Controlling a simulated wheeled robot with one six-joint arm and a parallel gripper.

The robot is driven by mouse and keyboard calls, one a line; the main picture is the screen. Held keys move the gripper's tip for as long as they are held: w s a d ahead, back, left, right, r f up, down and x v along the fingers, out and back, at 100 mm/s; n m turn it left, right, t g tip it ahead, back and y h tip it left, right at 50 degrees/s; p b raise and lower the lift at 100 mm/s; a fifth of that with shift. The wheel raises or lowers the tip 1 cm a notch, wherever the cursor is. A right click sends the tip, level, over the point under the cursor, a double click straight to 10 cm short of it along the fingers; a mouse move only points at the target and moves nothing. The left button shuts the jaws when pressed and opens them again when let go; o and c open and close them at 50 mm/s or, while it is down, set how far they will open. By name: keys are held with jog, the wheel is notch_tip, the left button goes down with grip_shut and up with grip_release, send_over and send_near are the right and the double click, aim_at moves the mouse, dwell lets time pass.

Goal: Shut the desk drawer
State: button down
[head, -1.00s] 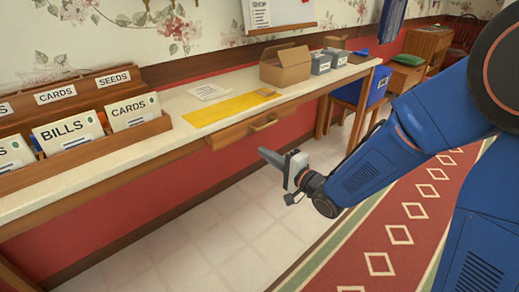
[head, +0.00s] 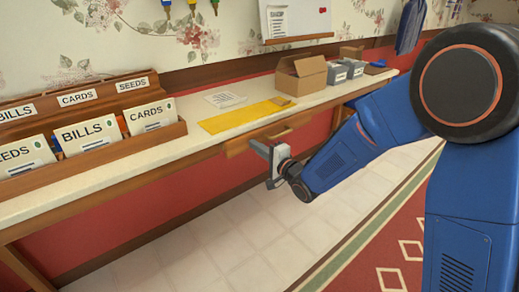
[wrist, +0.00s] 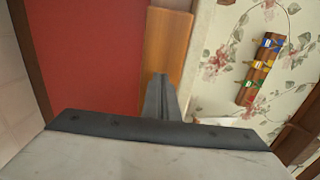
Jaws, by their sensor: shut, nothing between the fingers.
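The desk drawer (head: 236,147) is a wooden front under the pale desk top, and its left end seems to stand out a little from the desk edge. Its handle (head: 274,134) is partly behind my gripper. My gripper (head: 256,146) is shut and empty, with its fingertips at or just in front of the drawer front in the head view. In the wrist view my shut fingers (wrist: 162,95) point at an orange-brown wooden panel, likely the drawer front (wrist: 166,40). I cannot tell whether they touch it.
The desk top (head: 190,150) holds a file rack (head: 95,160), a yellow mat (head: 235,118), a paper (head: 224,99), an open cardboard box (head: 300,78) and grey boxes (head: 340,72). Clear tiled floor (head: 200,245) lies in front, with a red rug (head: 395,245) at right.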

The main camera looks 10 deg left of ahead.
aim_at(248, 140)
jog(key=x, duration=0.4)
jog(key=shift+w+a, duration=0.2)
jog(key=shift+w+r, duration=0.1)
jog(key=shift+r, duration=0.1)
